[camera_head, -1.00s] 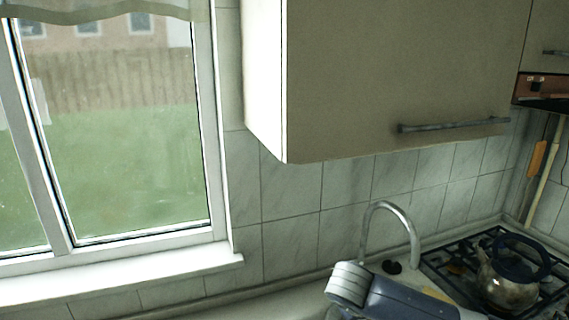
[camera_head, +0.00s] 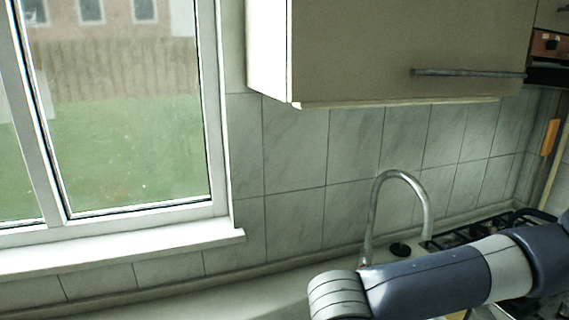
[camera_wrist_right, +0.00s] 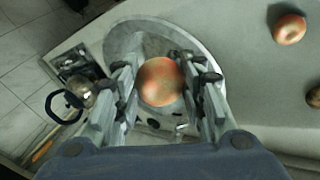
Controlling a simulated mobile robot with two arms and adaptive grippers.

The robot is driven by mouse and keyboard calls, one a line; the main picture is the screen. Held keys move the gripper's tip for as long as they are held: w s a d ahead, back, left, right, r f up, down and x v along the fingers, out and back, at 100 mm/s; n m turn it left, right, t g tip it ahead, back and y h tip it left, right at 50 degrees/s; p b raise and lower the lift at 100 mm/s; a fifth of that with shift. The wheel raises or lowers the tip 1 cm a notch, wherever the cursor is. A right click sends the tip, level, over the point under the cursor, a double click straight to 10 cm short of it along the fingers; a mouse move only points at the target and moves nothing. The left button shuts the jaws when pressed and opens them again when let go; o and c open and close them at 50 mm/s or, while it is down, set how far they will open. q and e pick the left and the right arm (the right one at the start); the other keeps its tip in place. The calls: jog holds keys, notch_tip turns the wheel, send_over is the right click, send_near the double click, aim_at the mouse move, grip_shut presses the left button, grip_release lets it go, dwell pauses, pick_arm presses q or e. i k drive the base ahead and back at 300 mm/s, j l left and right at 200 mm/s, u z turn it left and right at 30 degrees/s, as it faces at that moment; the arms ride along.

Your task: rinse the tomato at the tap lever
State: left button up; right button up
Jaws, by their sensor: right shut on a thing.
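The tomato (camera_wrist_right: 161,81), round and orange-red, is between the two fingers of my right gripper (camera_wrist_right: 162,88) in the right wrist view. The gripper is shut on it and holds it over the round metal sink (camera_wrist_right: 120,42). In the head view the tap's curved chrome spout (camera_head: 402,174) rises behind my right arm. I cannot clearly make out the tap lever. My right gripper and the tomato are out of the head view, and my left gripper is in neither view.
A reddish round item (camera_wrist_right: 290,28) and a brown one (camera_wrist_right: 314,97) lie on the counter (camera_wrist_right: 245,70). A pot (camera_wrist_right: 82,92) stands on the stove (camera_wrist_right: 75,62). A wall cabinet (camera_head: 400,50) hangs above the tap. A window (camera_head: 120,120) is at left.

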aim_at(365, 262)
jog(key=k, duration=0.3)
jog(key=k+l+z, duration=0.1)
jog(key=z, duration=1.25)
